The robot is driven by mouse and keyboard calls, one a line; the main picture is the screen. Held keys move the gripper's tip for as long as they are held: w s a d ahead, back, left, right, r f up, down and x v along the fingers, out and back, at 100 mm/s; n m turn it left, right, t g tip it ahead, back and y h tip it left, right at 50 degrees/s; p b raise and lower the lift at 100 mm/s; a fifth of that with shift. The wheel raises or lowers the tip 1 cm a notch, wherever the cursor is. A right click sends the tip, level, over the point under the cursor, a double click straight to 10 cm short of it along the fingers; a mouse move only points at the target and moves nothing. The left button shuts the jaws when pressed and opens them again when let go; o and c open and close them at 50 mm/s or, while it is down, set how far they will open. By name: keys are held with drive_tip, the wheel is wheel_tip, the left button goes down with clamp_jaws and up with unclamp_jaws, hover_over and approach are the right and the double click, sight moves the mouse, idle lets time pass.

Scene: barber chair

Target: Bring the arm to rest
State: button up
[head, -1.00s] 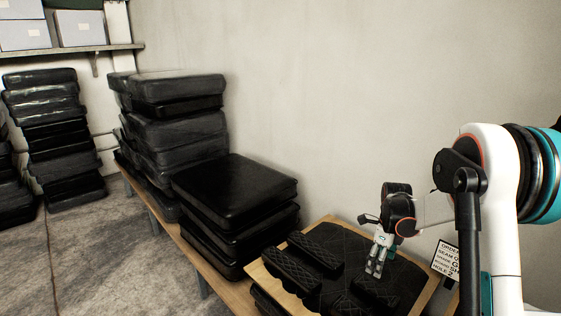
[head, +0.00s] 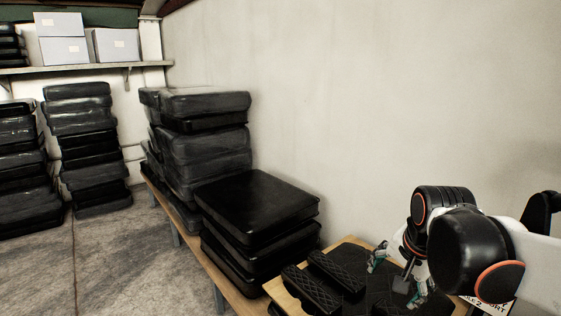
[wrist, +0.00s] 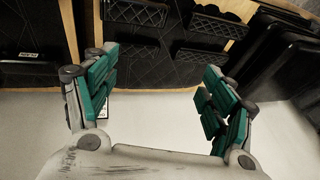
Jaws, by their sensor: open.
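My gripper (head: 400,275) is in the lower right of the head view, above the board with the black quilted pad. Its two teal-padded fingers are spread wide. In the wrist view my gripper (wrist: 155,100) is open, with nothing between the fingers. My arm reaches in from the right edge of the head view and hides part of the board and the sign behind it.
Black padded blocks (head: 310,290) lie on the quilted pad on a wooden board (head: 283,298). Black cushions (head: 255,205) are stacked on the bench to its left. A pale wall (head: 350,110) stands behind. Open floor (head: 115,265) lies at the left.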

drive_tip(key=s+a+n+t, duration=0.2)
drive_tip(key=s+a+n, duration=0.2)
drive_tip(key=s+n, duration=0.6)
drive_tip(key=shift+s+a+f, duration=0.3)
drive_tip(key=shift+s+f, duration=0.05)
drive_tip(key=shift+s, duration=0.85)
